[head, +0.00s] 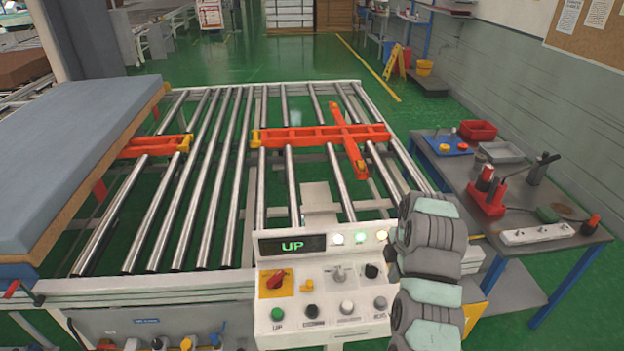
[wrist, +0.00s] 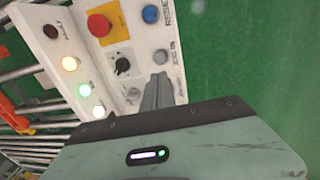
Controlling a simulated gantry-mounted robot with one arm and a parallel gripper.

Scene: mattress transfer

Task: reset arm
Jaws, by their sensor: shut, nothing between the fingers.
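The control panel (head: 300,262) stands at the front centre with a display (head: 292,245) reading "UP" in green. Three lit lamps sit beside the display, also seen as lamps (wrist: 84,90) in the wrist view. In the wrist view the panel shows a red button (wrist: 100,25) on a yellow plate, a blue button (wrist: 150,14) and a black knob (wrist: 121,65). My gripper (wrist: 158,90) is shut and empty, its fingertips over the panel's lower edge; I cannot tell if they touch. In the head view my arm covers the panel's right end, and my fingers are hidden.
A roller conveyor (head: 205,180) lies behind the panel, with orange arms (head: 320,136) on it. A blue-grey mattress (head: 70,150) lies at the left. Green floor (head: 245,60) is clear beyond.

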